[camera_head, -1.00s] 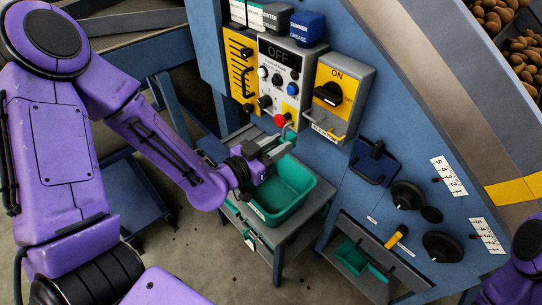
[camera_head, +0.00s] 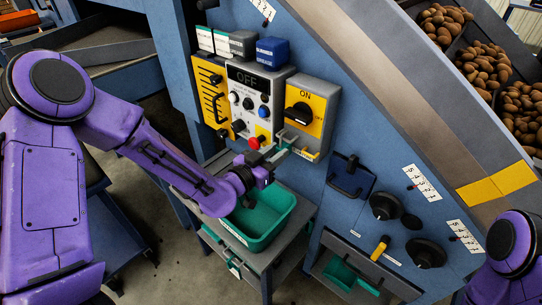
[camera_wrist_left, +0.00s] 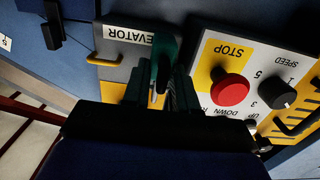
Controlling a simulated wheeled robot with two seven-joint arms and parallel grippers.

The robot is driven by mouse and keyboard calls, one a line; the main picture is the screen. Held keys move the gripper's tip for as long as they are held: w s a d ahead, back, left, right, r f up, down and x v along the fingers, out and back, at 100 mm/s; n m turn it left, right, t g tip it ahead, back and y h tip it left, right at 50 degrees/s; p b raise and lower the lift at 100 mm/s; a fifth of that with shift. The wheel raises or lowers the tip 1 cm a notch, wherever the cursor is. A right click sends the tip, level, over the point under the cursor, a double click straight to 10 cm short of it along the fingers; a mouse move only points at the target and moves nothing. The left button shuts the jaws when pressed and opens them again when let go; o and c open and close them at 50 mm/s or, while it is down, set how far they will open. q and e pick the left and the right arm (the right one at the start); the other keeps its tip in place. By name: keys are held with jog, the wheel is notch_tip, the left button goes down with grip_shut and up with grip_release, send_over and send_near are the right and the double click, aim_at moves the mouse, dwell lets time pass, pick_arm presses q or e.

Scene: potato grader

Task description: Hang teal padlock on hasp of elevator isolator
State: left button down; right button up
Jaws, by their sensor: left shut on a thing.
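My left gripper (camera_head: 272,164) is shut on the teal padlock (camera_wrist_left: 164,57), which shows between its fingers in the left wrist view (camera_wrist_left: 160,85). The padlock is small and mostly hidden in the head view. The elevator isolator (camera_head: 307,100) is a grey box with a yellow face and a black dial at ON. Its yellow hasp (camera_head: 301,152) is at the bottom; yellow metal also shows beside the ELEVATOR label (camera_wrist_left: 140,35) in the wrist view. The gripper is just left of and below the hasp; I cannot tell whether padlock and hasp touch. My right gripper is out of view.
The control panel with a red stop button (camera_head: 254,143) is close to my left gripper; the button also shows in the wrist view (camera_wrist_left: 229,87). A green bin (camera_head: 262,222) stands on a grey stand below. A blue holder (camera_head: 350,177) is at right.

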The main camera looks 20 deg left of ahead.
pick_arm(q)
jog(key=shift+f, duration=0.3)
jog(key=c, duration=0.8)
grip_release()
jog(key=p+v, duration=0.4)
jog(key=v, duration=0.6)
jog(key=shift+s, duration=0.3)
jog(key=shift+a, duration=0.1)
